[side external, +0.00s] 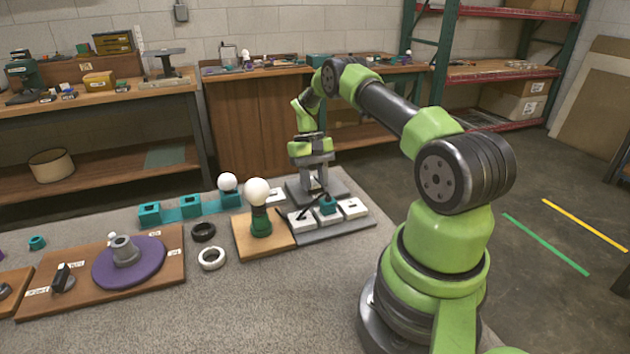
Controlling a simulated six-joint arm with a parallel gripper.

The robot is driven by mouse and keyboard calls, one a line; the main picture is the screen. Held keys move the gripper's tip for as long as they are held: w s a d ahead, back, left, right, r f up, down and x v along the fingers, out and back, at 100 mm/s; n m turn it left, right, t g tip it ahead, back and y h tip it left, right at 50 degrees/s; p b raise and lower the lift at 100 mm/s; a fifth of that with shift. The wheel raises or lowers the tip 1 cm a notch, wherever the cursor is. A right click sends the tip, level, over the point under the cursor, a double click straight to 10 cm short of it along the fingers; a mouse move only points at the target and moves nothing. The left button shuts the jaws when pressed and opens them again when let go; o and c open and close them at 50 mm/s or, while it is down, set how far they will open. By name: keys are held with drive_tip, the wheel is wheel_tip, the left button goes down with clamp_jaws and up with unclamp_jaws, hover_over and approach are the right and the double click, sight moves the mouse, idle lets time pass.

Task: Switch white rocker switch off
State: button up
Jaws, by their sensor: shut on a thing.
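My gripper (316,186) points down over a dark grey plate (338,191) behind the row of white blocks. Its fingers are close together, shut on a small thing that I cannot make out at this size. White blocks sit on a grey board: one at the left (301,219) with a black lever across it, and one at the right (354,208). A teal piece (328,205) stands between them. Another white block (275,196) lies further left. Which of these is the white rocker switch, and its on or off position, I cannot tell.
A white bulb on a green base (261,222) stands on a wooden board just left of the blocks. Black (203,231) and white (212,258) rings lie beside it. A purple disc (129,262) sits on another board. The grey mat in front is clear.

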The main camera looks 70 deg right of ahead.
idle(0.4)
drive_tip(key=o, duration=0.9)
drive_tip(key=shift+r, duration=0.1)
drive_tip(key=v, duration=0.4)
drive_tip(key=shift+w+d+r, duration=0.2)
drive_tip(key=shift+d+r, duration=0.05)
drive_tip(key=shift+r, duration=0.1)
wheel_tip(320, 180, up, 7)
drive_tip(key=shift+r, duration=0.1)
